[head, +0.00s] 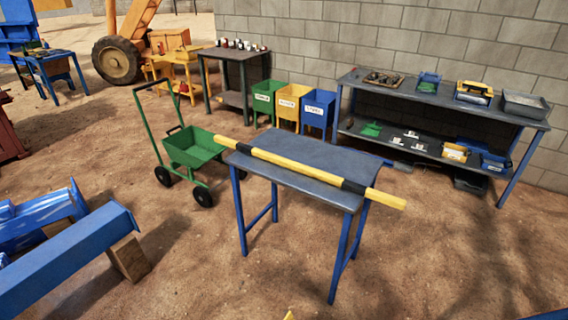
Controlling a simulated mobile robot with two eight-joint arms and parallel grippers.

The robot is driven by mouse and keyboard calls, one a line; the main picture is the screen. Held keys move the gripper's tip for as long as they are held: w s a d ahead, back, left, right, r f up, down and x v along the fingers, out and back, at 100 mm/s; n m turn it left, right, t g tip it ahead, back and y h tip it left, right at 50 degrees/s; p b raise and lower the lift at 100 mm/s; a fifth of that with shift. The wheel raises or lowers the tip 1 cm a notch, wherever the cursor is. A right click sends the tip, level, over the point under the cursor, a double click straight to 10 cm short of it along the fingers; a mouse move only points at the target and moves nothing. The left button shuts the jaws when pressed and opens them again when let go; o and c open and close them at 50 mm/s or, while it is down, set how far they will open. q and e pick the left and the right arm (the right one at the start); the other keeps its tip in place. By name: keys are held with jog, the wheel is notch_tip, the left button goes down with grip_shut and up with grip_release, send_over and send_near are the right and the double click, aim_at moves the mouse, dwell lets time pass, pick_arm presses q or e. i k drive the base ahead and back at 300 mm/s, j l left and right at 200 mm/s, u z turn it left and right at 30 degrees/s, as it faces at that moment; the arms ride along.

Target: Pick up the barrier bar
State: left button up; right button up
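The barrier bar (300,168) is a long yellow bar with black bands. It lies across the top of a small table (318,155) with a dark grey top and blue legs. Both ends of the bar stick out past the table edges, the right end further over the front right corner. Nothing holds the bar. Neither of my grippers can be made out in the head view. A small yellow tip shows at the bottom edge and a bit of blue at the lower right corner; I cannot tell what they are.
A green cart (192,147) stands just behind the table's left side. Blue beams (70,262) with a wooden block (128,258) lie at the lower left. A long shelf bench (450,106) stands along the block wall. Sandy ground in front and right of the table is clear.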

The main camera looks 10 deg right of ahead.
aim_at(349, 186)
jog(key=i+j+z, duration=0.1)
jog(key=j, duration=0.25)
jog(key=i+j, duration=0.3)
jog(key=i+j+z, duration=0.5)
jog(key=i+j, duration=0.65)
jog(key=j, duration=0.15)
jog(key=i+l+z, duration=0.1)
jog(key=i+l, duration=0.2)
jog(key=i+l+z, duration=0.1)
jog(key=i+l, duration=0.15)
jog(key=i, duration=0.2)
jog(key=i+l+z, duration=0.1)
jog(key=i+l, duration=0.15)
jog(key=i, duration=0.15)
